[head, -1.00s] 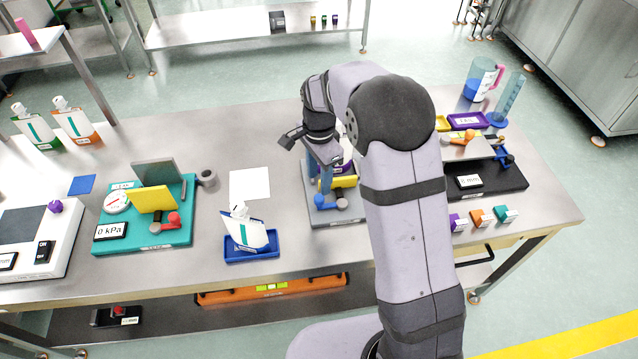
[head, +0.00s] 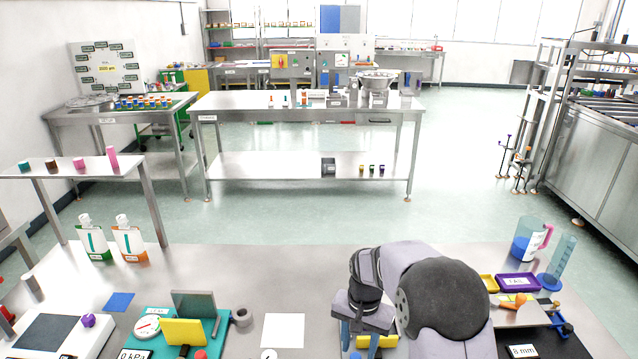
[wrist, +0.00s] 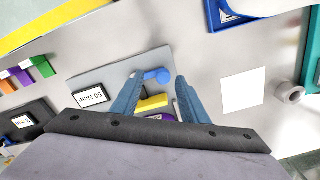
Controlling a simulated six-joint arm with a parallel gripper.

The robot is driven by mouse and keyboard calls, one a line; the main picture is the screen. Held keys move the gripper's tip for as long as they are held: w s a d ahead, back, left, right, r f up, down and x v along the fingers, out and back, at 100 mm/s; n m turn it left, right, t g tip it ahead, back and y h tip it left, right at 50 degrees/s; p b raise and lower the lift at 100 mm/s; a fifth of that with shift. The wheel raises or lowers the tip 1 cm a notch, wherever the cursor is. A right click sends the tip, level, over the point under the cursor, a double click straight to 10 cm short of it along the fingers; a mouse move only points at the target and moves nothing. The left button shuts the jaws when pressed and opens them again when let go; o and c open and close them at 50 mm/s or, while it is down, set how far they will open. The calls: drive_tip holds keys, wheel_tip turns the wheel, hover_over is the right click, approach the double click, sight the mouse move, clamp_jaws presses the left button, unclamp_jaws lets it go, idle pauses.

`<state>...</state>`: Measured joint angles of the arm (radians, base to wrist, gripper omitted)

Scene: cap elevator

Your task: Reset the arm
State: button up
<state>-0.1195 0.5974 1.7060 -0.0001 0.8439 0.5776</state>
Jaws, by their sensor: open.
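My gripper (wrist: 158,98) shows in the wrist view with its two blue fingers spread apart and nothing between their tips. It hangs above a grey plate device (wrist: 92,78) with a blue knob (wrist: 158,76), a yellow block (wrist: 152,103) and a label reading 50 Ncm. In the head view my arm stands folded at the lower right, over the steel table (head: 250,262). The gripper's fingertips are cut off or hidden at the bottom of that view.
A teal pressure station (head: 150,345) and a white square (head: 283,331) lie left of my arm. A measuring jug (head: 527,240), a tall cylinder (head: 560,262) and a purple tray (head: 517,282) stand on the right. Two pouches (head: 112,240) stand at the back left.

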drive_tip(key=s+d+f+n+g, duration=0.1)
drive_tip(key=s+f+n+g, duration=0.2)
drive_tip(key=s, duration=0.6)
drive_tip(key=s+d+r+n+t, duration=0.1)
drive_tip(key=s+d+r, duration=0.1)
drive_tip(key=s, duration=0.6)
drive_tip(key=s+d+r+n, duration=0.1)
drive_tip(key=s+r+n, duration=0.1)
drive_tip(key=s, duration=0.5)
drive_tip(key=shift+w+d+r+m+t, duration=0.2)
drive_tip(key=shift+w+r+t, duration=0.15)
drive_tip(key=shift+r, duration=0.25)
drive_tip(key=shift+w+d+r+m+t, duration=0.1)
drive_tip(key=shift+w+d+r+t, duration=0.2)
drive_tip(key=shift+r, duration=0.25)
drive_tip(key=shift+w+d+r+m+t, duration=0.15)
drive_tip(key=shift+w+r+t, duration=0.2)
drive_tip(key=shift+r, duration=0.25)
